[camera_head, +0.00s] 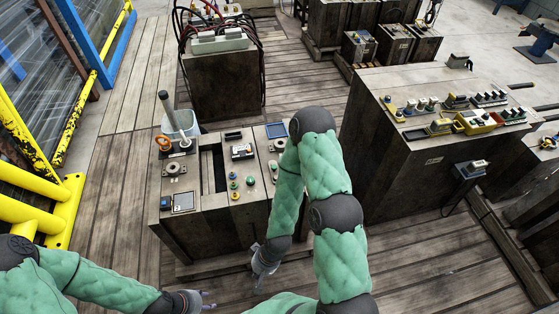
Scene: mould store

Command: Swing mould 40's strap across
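Several dark block-like units stand here, and I cannot read a number 40 on any of them. The nearest block (215,212) is in the middle, with a lever (171,114), round fittings and coloured buttons on top. A larger block (385,165) stands to its right, with rows of small devices on top and a small bracketed fitting (470,172) on its side. I cannot make out a strap for certain. My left gripper (206,300) is open and empty, low in front of the middle block.
A block with dark red cables (222,80) stands behind the middle one. More blocks (375,45) stand at the back. Yellow rails (45,200) and a blue-framed rack (85,40) line the left. The plank floor (120,190) is clear left of the middle block.

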